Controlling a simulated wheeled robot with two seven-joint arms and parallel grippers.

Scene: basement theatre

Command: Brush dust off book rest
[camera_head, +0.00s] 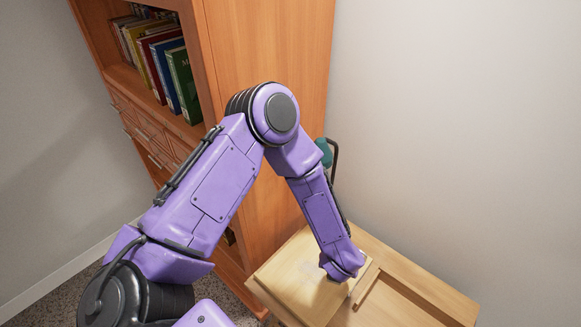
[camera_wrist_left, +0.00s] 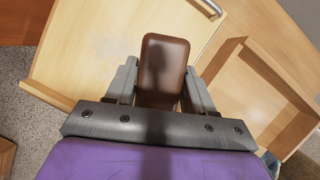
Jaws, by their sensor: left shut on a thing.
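The book rest is a pale wooden board (camera_head: 290,278) on a light wood desk, low in the head view. It fills the left of the left wrist view (camera_wrist_left: 75,70), with a faint greyish dust patch (camera_wrist_left: 108,46) on it. My left gripper (camera_wrist_left: 162,78) is shut on a brown, rounded block, which looks like the back of a brush (camera_wrist_left: 166,62). The brush is over the board, right of the patch; its bristles are hidden, and I cannot tell whether it touches. In the head view my left arm hides the gripper and brush. My right gripper is not in view.
A tall wooden bookcase (camera_head: 262,60) with books (camera_head: 182,85) and drawers stands behind my arm. A teal thing with a dark curved bar (camera_head: 335,158) is partly hidden behind the arm. A recessed, framed desk section (camera_head: 400,300) lies right of the board, beside the wall.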

